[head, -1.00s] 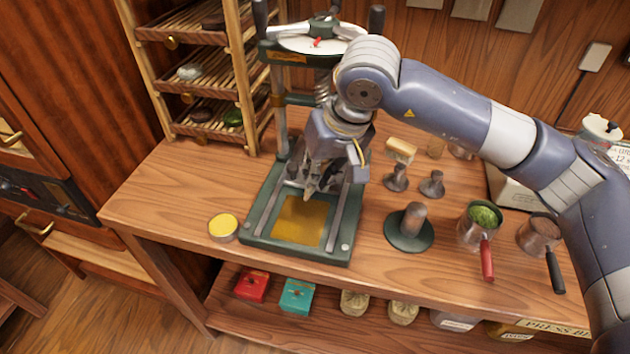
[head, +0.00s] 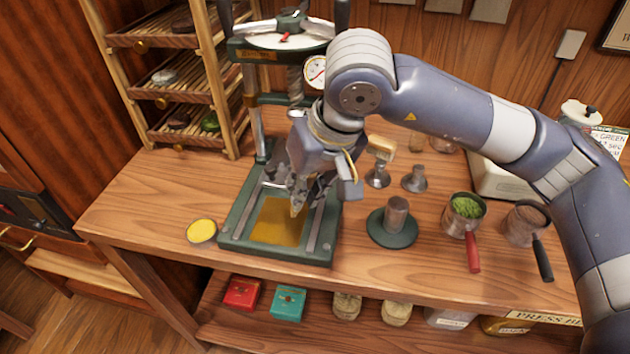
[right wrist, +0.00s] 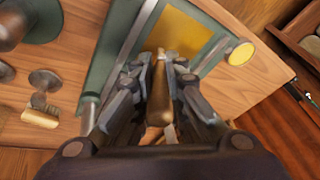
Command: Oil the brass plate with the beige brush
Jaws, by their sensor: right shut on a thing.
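The brass plate (head: 278,222) lies flat in the green base of the press, and its golden corner shows in the right wrist view (right wrist: 180,32). My right gripper (head: 298,193) is above the plate's right part. It is shut on a slim tan-beige thing that looks like the beige brush (right wrist: 161,92); its pale tip (head: 297,208) points down toward the plate. I cannot tell whether the tip touches the brass. A round tin with yellow contents (head: 201,231), perhaps the oil, stands left of the press. My left gripper is not in view.
The press posts and screw rise behind my gripper (head: 293,85). A dark round-based tamper (head: 394,222) stands right of the press. The table front is clear.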

